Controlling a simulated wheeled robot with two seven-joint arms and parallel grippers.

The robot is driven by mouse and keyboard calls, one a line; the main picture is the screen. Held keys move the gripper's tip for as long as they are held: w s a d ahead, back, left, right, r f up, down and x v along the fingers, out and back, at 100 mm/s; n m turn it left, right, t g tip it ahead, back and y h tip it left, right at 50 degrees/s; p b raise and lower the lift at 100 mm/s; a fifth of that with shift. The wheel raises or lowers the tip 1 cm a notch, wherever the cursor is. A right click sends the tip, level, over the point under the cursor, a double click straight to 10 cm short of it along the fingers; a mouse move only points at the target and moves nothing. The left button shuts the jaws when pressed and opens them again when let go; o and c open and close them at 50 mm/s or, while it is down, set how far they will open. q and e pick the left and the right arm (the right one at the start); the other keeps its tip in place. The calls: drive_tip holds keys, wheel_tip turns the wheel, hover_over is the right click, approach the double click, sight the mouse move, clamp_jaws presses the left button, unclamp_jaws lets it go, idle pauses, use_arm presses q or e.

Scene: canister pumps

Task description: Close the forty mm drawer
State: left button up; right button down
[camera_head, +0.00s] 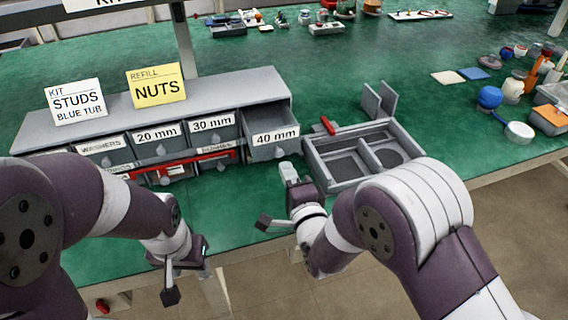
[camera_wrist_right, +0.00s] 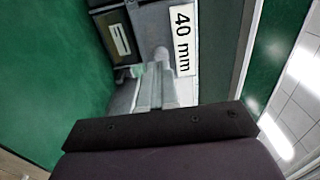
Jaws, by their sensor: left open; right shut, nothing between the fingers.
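The 40 mm drawer (camera_head: 276,137) is the rightmost of the upper row of the grey cabinet (camera_head: 210,97). It is pulled out, its front standing forward of the 30 mm drawer. Its label also shows in the right wrist view (camera_wrist_right: 183,40). My right gripper (camera_head: 287,170) is shut and empty, just in front of the drawer's front. In the wrist view its fingertips (camera_wrist_right: 155,70) are close to the drawer's handle; I cannot tell whether they touch. My left gripper (camera_head: 188,275) is open and empty, low at the table's front edge, away from the drawer.
A grey divided tray (camera_head: 318,165) stands right of the drawer, with a red piece (camera_head: 328,125) at its rim. A red bar (camera_head: 185,161) crosses the lower drawers. Studs (camera_head: 76,100) and nuts (camera_head: 156,86) cards stand on the cabinet. Loose parts lie at the far right.

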drive_tip(key=shift+x, duration=1.45)
